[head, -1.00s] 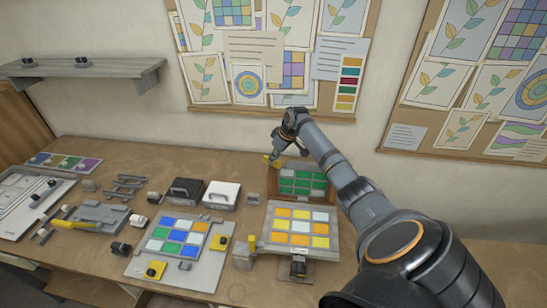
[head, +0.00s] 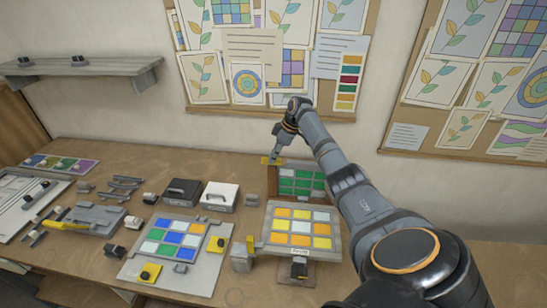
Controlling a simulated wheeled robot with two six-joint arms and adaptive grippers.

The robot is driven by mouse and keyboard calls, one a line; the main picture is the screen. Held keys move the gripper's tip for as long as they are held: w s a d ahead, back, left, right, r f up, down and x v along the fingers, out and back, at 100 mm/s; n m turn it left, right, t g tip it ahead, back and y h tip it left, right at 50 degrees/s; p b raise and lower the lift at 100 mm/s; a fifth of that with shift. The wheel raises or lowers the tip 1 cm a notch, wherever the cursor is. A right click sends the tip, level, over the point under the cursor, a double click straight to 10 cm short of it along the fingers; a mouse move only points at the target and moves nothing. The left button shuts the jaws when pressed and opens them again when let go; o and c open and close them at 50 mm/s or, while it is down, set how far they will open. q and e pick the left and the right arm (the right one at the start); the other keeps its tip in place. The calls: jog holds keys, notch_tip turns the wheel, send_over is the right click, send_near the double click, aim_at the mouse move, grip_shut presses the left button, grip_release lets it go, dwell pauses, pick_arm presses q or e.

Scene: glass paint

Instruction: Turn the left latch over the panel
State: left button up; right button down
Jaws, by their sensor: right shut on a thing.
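A panel of green and pale tiles (head: 300,183) leans in a brown wooden frame at the back of the table, partly behind another panel. A yellow latch (head: 266,161) sits at the frame's upper left corner and lies roughly level. My right gripper (head: 278,154) reaches in from the right above that corner. It is shut on the yellow latch, though the fingers are small and partly hidden. My left gripper is not in view.
A panel of orange, yellow and pale tiles (head: 301,227) stands on a grey stand in front. A blue, green and white tile board (head: 174,239), a black box (head: 183,190) and a white box (head: 220,196) are left of it. Grey fixtures crowd the far left.

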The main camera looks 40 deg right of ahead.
jog(key=shift+d+r, duration=0.1)
jog(key=shift+r, duration=0.05)
jog(key=c, duration=1.4)
grip_release()
jog(key=v, duration=1.2)
jog(key=shift+s, duration=0.1)
